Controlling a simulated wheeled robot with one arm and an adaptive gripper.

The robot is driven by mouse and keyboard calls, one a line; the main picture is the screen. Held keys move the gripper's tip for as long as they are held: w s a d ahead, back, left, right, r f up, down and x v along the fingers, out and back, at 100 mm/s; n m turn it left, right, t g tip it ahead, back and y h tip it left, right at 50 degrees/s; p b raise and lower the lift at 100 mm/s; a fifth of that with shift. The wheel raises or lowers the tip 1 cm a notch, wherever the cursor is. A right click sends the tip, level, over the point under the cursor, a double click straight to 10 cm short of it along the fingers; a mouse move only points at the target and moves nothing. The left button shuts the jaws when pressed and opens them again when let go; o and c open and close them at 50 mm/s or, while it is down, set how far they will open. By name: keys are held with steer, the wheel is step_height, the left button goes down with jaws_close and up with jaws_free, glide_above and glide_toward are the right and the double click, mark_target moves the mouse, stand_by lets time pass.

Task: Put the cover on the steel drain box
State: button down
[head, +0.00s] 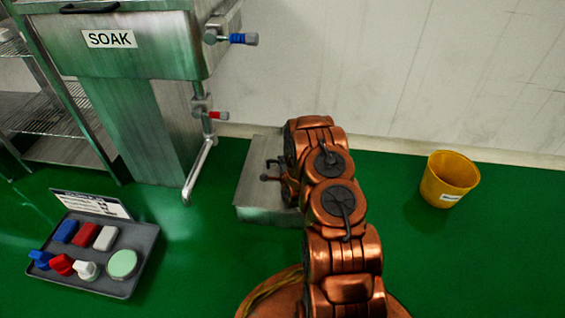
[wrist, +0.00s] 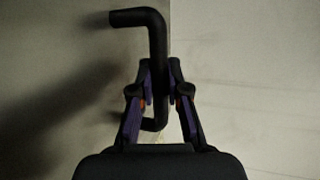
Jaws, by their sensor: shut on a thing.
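The steel drain box (head: 266,213) stands on the green floor at the foot of the wall, with a flat grey steel top. My arm hides its right part. My gripper (head: 279,172) is at the top of the box, small and partly hidden by my arm. In the wrist view, my gripper (wrist: 160,72) is shut on a black bent bar handle (wrist: 156,38), with a finger on each side of it. A pale grey surface, seemingly the cover (wrist: 75,60), lies behind the handle. I cannot tell whether the cover is seated on the box or raised.
A steel soak tank (head: 130,50) with valves and a drain pipe (head: 200,165) stands left of the box. A grey tray (head: 85,275) of coloured pieces lies front left. A yellow bucket (head: 448,180) stands right, with clear floor around it.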

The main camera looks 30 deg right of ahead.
steer(key=shift+f, duration=0.25)
steer(key=c, duration=1.1)
jaws_free()
steer(key=shift+f, duration=0.1)
steer(key=shift+v, duration=5.95)
